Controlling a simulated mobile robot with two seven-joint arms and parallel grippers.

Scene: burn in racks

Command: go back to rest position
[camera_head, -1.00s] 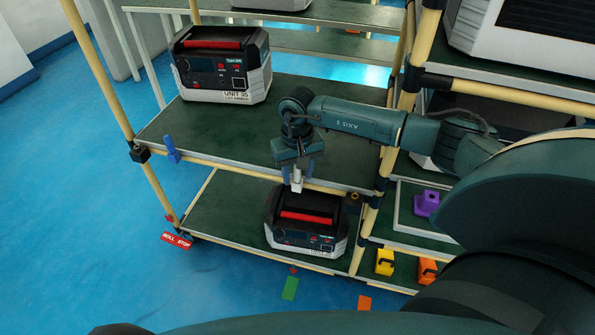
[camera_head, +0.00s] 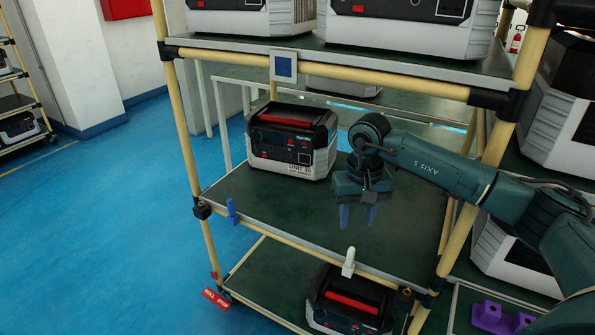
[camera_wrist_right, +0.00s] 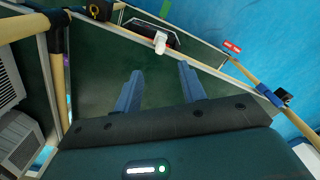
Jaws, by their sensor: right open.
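My right gripper (camera_head: 358,217) is open and empty, over the bare right part of the middle rack shelf (camera_head: 270,212). In the right wrist view its two blue-grey fingers (camera_wrist_right: 158,90) are apart with only dark green shelf between and below them. A power unit with a red handle (camera_head: 292,140) stands on that shelf, to the left of the gripper and apart from it. Another unit (camera_head: 350,302) sits on the lower shelf, cut off by the picture's bottom edge. My left gripper is not in view.
A white clip (camera_head: 348,262) and a blue clip (camera_head: 232,212) sit on the shelf's front rail. Yellow posts (camera_head: 188,140) frame the rack. Larger units (camera_head: 408,30) stand on the upper shelf. A purple block (camera_head: 492,318) is at lower right. Blue floor (camera_head: 130,200) is open at left.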

